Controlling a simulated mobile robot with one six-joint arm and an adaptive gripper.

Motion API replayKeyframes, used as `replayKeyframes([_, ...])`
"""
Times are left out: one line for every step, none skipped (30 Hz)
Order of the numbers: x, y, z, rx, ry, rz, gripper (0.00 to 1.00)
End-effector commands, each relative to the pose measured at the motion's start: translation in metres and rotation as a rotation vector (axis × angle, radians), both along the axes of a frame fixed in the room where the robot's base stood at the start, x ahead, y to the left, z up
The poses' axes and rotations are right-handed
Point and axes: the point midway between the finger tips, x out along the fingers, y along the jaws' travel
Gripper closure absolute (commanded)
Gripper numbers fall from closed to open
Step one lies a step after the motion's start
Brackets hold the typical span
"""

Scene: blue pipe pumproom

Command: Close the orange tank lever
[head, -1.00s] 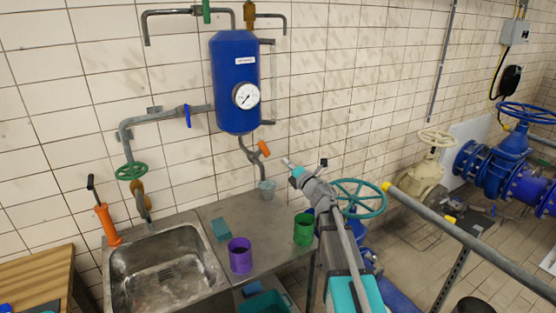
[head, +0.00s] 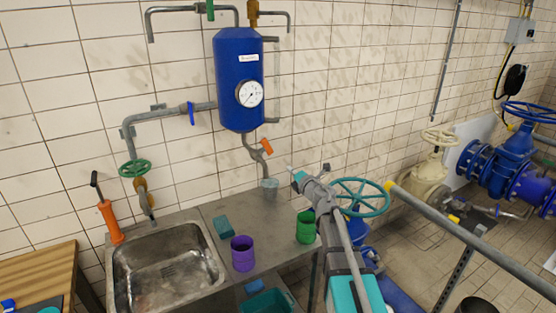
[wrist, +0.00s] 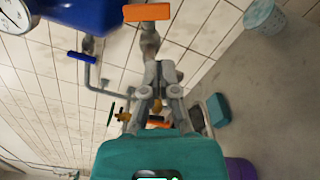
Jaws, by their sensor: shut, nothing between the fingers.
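The blue tank (head: 239,82) with a round gauge hangs on the tiled wall. In the wrist view the orange lever (wrist: 148,12) lies crosswise at the top edge, beyond my shut fingers (wrist: 158,70). The tank (wrist: 85,14) is only partly in that view.
A steel counter with a sink (head: 168,267) stands below. On it are a purple cup (head: 243,254), a green cup (head: 306,228), a teal block (head: 222,227) and an orange hand pump (head: 109,220). A teal handwheel (head: 360,197) and a grey rail (head: 450,230) are at the right.

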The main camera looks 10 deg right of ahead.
Motion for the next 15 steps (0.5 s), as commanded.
replayKeyframes([0.002,0.001,0.000,0.000,0.000,0.000,1.00])
replayKeyframes([0.003,0.001,0.000,0.000,0.000,0.000,1.00])
replayKeyframes([0.005,0.002,0.000,0.000,0.000,0.000,1.00])
replayKeyframes([0.007,0.002,0.000,0.000,0.000,0.000,1.00])
replayKeyframes([0.009,0.003,0.000,0.000,0.000,0.000,1.00])
replayKeyframes([0.012,0.004,0.000,0.000,0.000,0.000,1.00])
replayKeyframes([0.015,0.005,0.000,0.000,0.000,0.000,1.00])
replayKeyframes([0.018,0.006,0.000,0.000,0.000,0.000,1.00])
replayKeyframes([0.022,0.008,0.000,0.000,-0.001,0.000,1.00])
replayKeyframes([0.025,0.009,0.000,0.000,-0.001,0.000,1.00])
replayKeyframes([0.029,0.011,0.000,0.000,0.000,0.001,1.00])
replayKeyframes([0.034,0.013,0.000,0.000,0.000,0.001,1.00])
replayKeyframes([0.038,0.015,0.000,0.000,0.000,0.001,1.00])
replayKeyframes([0.042,0.017,0.000,0.000,0.000,0.001,1.00])
replayKeyframes([0.048,0.019,0.000,0.000,0.000,0.001,1.00])
